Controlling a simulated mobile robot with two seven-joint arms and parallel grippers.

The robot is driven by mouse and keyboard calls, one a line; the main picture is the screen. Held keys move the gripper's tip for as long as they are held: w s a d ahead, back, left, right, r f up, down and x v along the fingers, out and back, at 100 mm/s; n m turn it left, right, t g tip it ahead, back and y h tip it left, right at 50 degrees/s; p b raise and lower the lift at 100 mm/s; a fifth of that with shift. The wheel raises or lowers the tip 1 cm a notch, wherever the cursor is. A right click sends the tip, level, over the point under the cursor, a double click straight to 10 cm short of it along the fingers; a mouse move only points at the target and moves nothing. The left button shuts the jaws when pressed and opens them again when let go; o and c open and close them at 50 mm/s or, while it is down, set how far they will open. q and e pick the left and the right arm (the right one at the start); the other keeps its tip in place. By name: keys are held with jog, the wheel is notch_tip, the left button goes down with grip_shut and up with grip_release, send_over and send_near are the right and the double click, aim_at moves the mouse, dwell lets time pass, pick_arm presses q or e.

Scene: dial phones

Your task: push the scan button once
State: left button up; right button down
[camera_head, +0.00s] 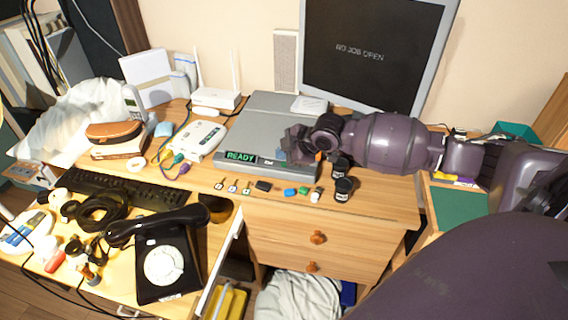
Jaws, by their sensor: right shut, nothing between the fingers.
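The grey scanner (265,118) lies on the wooden desk below the monitor. Its front panel has a lit green display (241,157) reading "READY" and small pale lettering to the right of it. My right gripper (298,146) reaches in from the right and is shut and empty, over the right part of the scanner's front edge. It hides that part of the panel, and I cannot make out the scan button or tell whether the gripper touches it. My left gripper is out of view.
The monitor (375,52) behind reads "NO JOB OPEN". Two black canisters (343,189) and several small coloured items lie in front of the scanner. A white router (216,98), a white box (199,139), a keyboard (120,190) and a black dial phone (166,264) stand to the left.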

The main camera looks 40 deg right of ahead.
dwell(0.5)
jog(key=shift+f, duration=0.1)
jog(key=shift+f, duration=0.3)
dwell(0.4)
jog(key=shift+f, duration=0.4)
dwell(0.5)
dwell(0.3)
jog(key=shift+r, duration=0.6)
jog(key=shift+r+p, duration=0.25)
jog(key=shift+p, duration=0.15)
